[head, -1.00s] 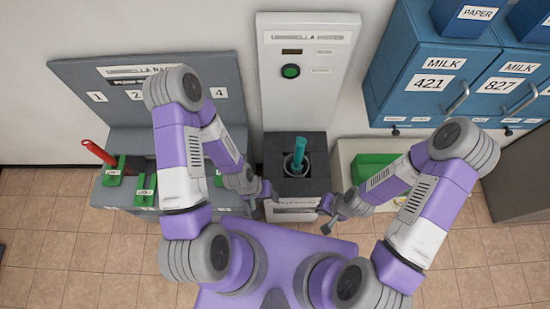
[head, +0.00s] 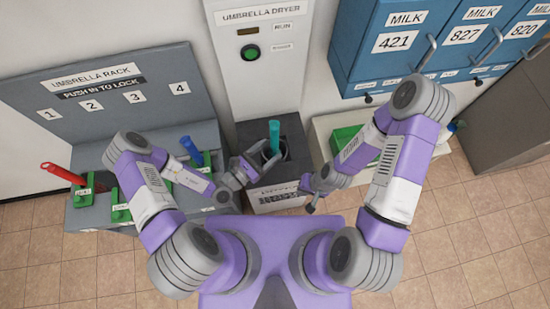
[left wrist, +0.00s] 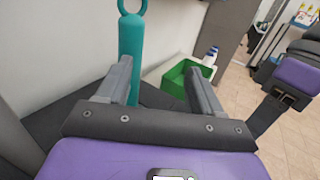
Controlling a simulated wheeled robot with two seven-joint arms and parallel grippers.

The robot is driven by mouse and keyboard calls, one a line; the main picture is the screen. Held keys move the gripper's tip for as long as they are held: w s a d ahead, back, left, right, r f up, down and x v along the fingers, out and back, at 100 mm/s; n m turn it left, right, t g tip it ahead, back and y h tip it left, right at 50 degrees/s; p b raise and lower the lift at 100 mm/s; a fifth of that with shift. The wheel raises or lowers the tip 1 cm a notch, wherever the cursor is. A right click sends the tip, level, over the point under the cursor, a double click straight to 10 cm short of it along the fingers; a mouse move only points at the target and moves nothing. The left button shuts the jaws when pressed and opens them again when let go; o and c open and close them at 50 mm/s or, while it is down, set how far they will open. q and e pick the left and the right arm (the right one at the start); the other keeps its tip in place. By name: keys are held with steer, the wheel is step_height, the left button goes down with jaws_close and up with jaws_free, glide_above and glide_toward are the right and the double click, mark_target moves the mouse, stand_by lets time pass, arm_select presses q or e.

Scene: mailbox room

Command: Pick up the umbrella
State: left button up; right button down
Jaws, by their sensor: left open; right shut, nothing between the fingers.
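A teal umbrella (head: 274,136) stands upright in the dark well of the umbrella dryer (head: 290,128); its lower part is hidden. My left gripper (head: 252,168) is open at the left side of the well, just left of the umbrella. In the left wrist view, the umbrella (left wrist: 131,50) with its ring top rises behind the left finger of my left gripper (left wrist: 160,78). It is not clearly between the fingers, and contact cannot be told. My right gripper (head: 306,196) is shut and empty, to the right of the dryer's front.
The umbrella rack (head: 75,85) at left holds a red umbrella (head: 63,173) and a blue umbrella (head: 191,150) in green slots. A green bin (head: 347,140) stands right of the dryer. Blue mail lockers (head: 400,70) hang at upper right.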

mark_target(271, 137)
arm_select(q)
steer(key=shift+w+a+f+n+t+y, duration=0.25)
steer(key=shift+w+a+n+t+y, duration=0.2)
steer(key=shift+w+y, duration=0.1)
steer(key=shift+w+a+f+n+t+y, duration=0.2)
steer(key=shift+w+a+n+t+y, duration=0.15)
steer(key=shift+w+a+n+y, duration=0.15)
steer(key=x, duration=0.2)
steer(key=b+x, duration=0.1)
steer(key=x, duration=0.1)
steer(key=b+x, duration=0.1)
steer(key=x, duration=0.1)
steer(key=shift+w+f, duration=0.25)
steer(key=shift+f, duration=0.1)
steer(key=shift+w+d+b, duration=0.3)
steer(key=shift+w, duration=0.05)
steer(key=shift+r, duration=0.1)
jaws_close()
